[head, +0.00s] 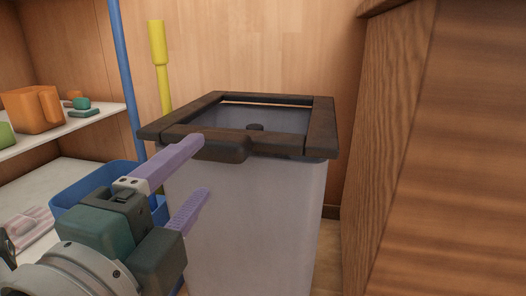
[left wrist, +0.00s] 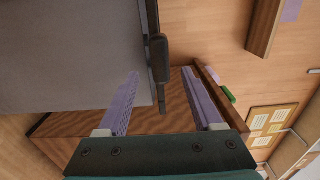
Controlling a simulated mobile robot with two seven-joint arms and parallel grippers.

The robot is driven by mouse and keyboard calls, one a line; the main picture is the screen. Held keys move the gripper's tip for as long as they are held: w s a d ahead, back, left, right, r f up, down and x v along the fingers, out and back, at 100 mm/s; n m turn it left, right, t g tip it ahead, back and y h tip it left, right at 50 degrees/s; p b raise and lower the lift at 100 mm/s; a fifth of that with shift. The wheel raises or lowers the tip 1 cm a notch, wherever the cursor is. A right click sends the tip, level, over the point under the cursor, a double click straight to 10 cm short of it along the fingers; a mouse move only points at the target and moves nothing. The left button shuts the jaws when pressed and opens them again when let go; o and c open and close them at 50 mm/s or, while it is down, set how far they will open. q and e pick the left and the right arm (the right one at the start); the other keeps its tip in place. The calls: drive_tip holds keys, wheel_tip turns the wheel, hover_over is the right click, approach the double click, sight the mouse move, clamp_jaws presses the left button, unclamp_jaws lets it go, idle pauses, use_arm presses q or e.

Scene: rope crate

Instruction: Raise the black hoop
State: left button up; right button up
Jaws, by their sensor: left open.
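The black hoop (head: 325,125) is a dark square frame lying on the top of a pale grey bin (head: 250,225), with a thicker grip (head: 225,149) on its front side. My left gripper (head: 205,165) is open in front of the bin. Its upper finger's tip is close to the grip's left end; its lower finger is below, in front of the bin wall. In the left wrist view the hoop's grip (left wrist: 159,60) appears between and just beyond the two lilac fingertips (left wrist: 160,73). I cannot tell whether a finger touches it. My right gripper is not in view.
A wooden cabinet side (head: 440,160) stands close on the bin's right. On the left are shelves with an orange mug (head: 33,109) and a blue tub (head: 95,190). A blue pole (head: 125,70) and a yellow-handled pole (head: 159,60) stand behind the bin.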

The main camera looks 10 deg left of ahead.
sight(212, 154)
use_arm(q)
drive_tip(key=w+b, duration=0.1)
drive_tip(key=w, duration=0.6)
drive_tip(key=shift+w+d, duration=0.1)
drive_tip(key=shift+w, duration=0.2)
clamp_jaws()
idle(1.1)
